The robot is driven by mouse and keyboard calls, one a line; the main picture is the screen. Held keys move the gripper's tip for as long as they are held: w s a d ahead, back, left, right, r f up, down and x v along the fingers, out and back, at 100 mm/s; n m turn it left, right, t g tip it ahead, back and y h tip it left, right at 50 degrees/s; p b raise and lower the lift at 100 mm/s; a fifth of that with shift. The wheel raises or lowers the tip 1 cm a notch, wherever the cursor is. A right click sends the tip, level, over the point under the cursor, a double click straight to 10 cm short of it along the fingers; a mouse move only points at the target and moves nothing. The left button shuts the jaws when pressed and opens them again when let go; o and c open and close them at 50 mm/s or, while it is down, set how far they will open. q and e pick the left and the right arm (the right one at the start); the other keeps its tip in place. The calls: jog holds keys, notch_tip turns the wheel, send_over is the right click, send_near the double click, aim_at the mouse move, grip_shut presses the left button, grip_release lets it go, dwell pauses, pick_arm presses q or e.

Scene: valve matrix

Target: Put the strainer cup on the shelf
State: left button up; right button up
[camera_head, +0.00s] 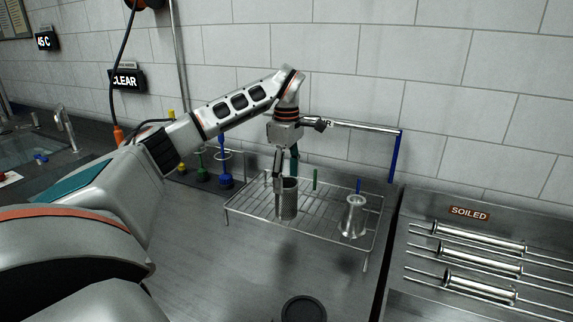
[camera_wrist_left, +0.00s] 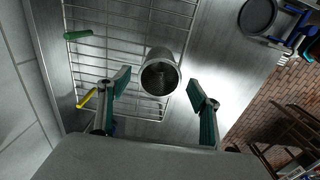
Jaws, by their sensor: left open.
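The strainer cup (camera_head: 289,204) is a grey perforated metal cylinder. It stands upright on the wire rack shelf (camera_head: 239,212), near its front edge, and appears to rest on the wires. My left gripper (camera_head: 285,184) points down at the cup, with one finger along its left side and the other partly hidden behind it. In the left wrist view, the cup's open mouth (camera_wrist_left: 160,77) lies between the two spread teal fingertips (camera_wrist_left: 158,90). Gaps show on both sides, so the gripper is open and not holding it. My right gripper is not seen.
A flared metal fitting (camera_head: 352,217) stands on the rack's right part. A dark round disc (camera_head: 303,309) lies on the counter in front. Coloured pegs, including a blue one (camera_head: 225,176), stand left of the rack. Several metal rollers lie in the soiled tray (camera_head: 430,262) at right.

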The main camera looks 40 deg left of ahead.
pick_arm(q)
jog(key=shift+r, duration=2.05)
jog(key=shift+d+f, duration=0.1)
